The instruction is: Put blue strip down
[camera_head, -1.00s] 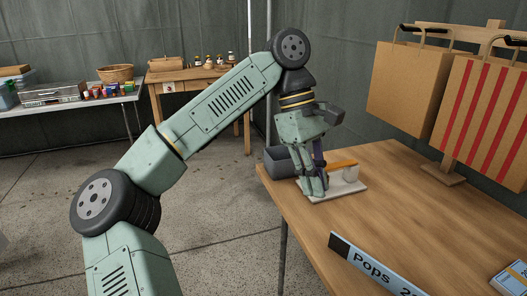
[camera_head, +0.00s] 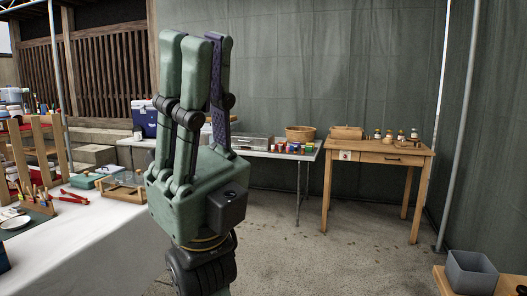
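My gripper (camera_head: 200,50) is large in the middle left of the head view, raised with its fingers pointing up. The fingers are straight and nearly parallel, with a narrow gap between the two green ones at left and the one at right. I cannot pick out a blue strip elsewhere in this view.
A white-covered table (camera_head: 85,240) with a wooden rack and pens is at left. A long table (camera_head: 270,154) with a basket (camera_head: 300,133) stands behind. A wooden table (camera_head: 378,154) with small bottles is at the back. A grey bin (camera_head: 471,273) sits at lower right. The floor between is clear.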

